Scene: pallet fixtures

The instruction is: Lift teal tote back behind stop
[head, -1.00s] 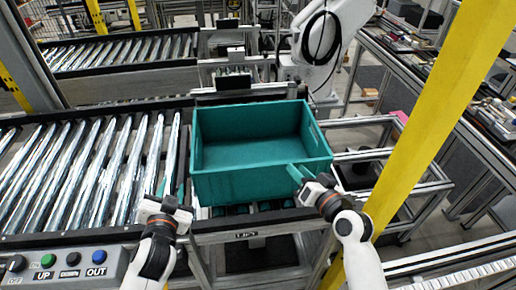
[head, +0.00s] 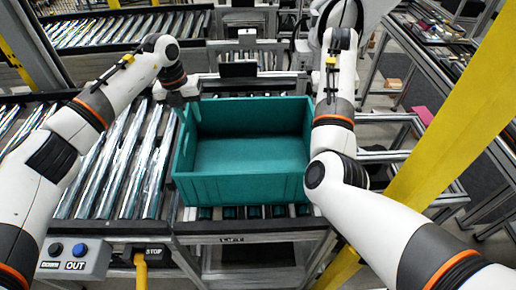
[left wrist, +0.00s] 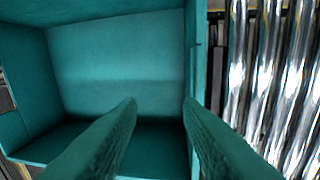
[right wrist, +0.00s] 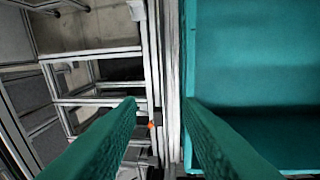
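The teal tote (head: 240,190) stands upright and empty on the short roller section marked LIFT (head: 232,240). A black upright plate (head: 237,69) stands behind it; I cannot tell whether this is the stop. My left gripper (head: 182,97) is at the tote's far left corner. In the left wrist view its teal fingers (left wrist: 158,103) are apart, one over the interior and one by the side wall (left wrist: 191,60). My right gripper is hidden behind its arm in the head view. In the right wrist view its fingers (right wrist: 159,103) are apart beside the tote's side wall (right wrist: 189,50).
A conveyor of shiny rollers (head: 120,170) lies left of the tote. A yellow post (head: 440,125) and metal frames (head: 400,155) are on the right. A button panel (head: 75,258) is at the front left. Another white robot arm (head: 365,12) stands behind.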

